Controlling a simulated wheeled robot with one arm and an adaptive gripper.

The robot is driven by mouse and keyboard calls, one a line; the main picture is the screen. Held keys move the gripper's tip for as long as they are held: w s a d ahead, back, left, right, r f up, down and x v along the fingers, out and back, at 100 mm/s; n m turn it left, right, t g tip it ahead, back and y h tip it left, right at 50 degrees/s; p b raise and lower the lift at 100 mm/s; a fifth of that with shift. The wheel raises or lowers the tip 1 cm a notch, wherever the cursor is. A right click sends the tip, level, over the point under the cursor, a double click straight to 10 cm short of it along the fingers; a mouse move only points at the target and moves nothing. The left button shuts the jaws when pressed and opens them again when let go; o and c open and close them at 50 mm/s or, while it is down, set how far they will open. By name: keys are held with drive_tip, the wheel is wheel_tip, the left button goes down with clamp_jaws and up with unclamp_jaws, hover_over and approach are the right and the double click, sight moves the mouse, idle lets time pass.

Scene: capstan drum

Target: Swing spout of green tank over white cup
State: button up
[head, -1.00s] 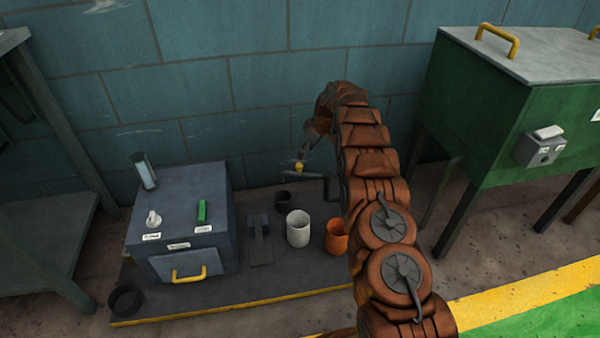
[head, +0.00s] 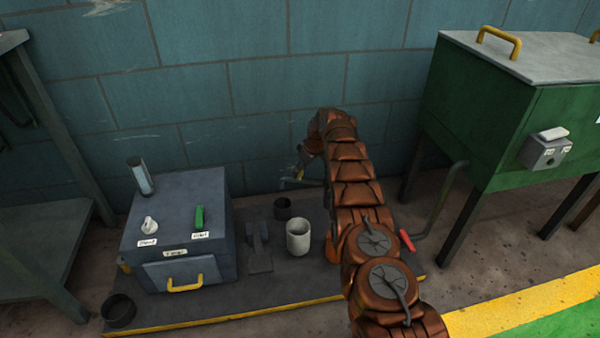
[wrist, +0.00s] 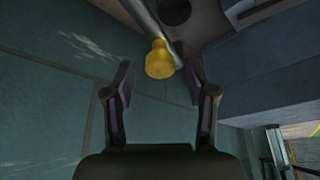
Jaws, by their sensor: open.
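The green tank (head: 510,120) stands on legs at the right. A grey pipe with a yellow knob (wrist: 159,58) shows at my gripper; the knob also shows small in the head view (head: 299,173). My arm hides how this pipe joins the tank. The white cup (head: 298,238) stands upright on the dark platform, below and in front of the visible pipe end (head: 288,184). My gripper (wrist: 158,76) is open, with the knob between or just beyond its fingertips; I cannot tell contact. In the head view my gripper (head: 303,163) is small near the wall.
A blue-grey box (head: 180,230) with a green lever stands at the left of the platform (head: 270,290). A dark cup (head: 282,208) stands behind the white cup. A bent pipe (head: 440,205) and a red grip (head: 406,240) are right of my arm. The wall is close behind.

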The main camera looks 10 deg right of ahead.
drive_tip(key=shift+w+a+f, duration=0.1)
drive_tip(key=shift+a+f, duration=0.05)
drive_tip(key=shift+f, duration=0.2)
clamp_jaws()
idle(0.3)
